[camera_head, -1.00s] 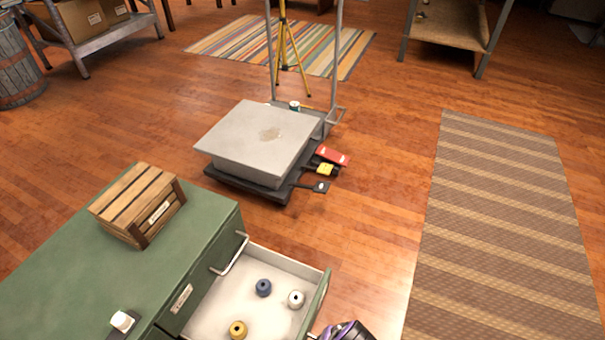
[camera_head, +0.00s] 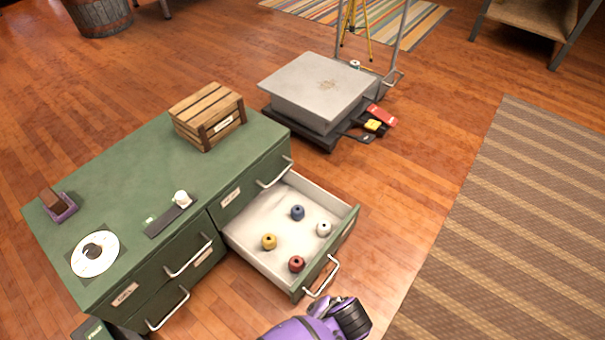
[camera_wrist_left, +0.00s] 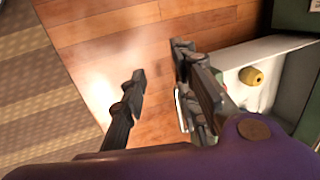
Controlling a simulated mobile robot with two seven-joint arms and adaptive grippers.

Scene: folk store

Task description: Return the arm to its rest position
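My left gripper (camera_wrist_left: 160,62) is open and empty in the left wrist view, its two dark fingers apart over the wooden floor. My purple left arm shows at the bottom of the head view, just in front of the open drawer (camera_head: 328,262). The drawer's metal handle (camera_head: 322,276) is close by. In the left wrist view the handle (camera_wrist_left: 182,108) shows beside the right-hand finger, partly hidden; I cannot tell whether they touch. My right gripper is not in view.
The drawer of the green cabinet (camera_head: 130,150) holds blue (camera_head: 297,212), white (camera_head: 323,229), yellow (camera_head: 268,241) and red (camera_head: 296,263) spools. A wooden crate (camera_head: 207,112) stands on top. Floor and a striped rug (camera_head: 500,230) lie clear at right.

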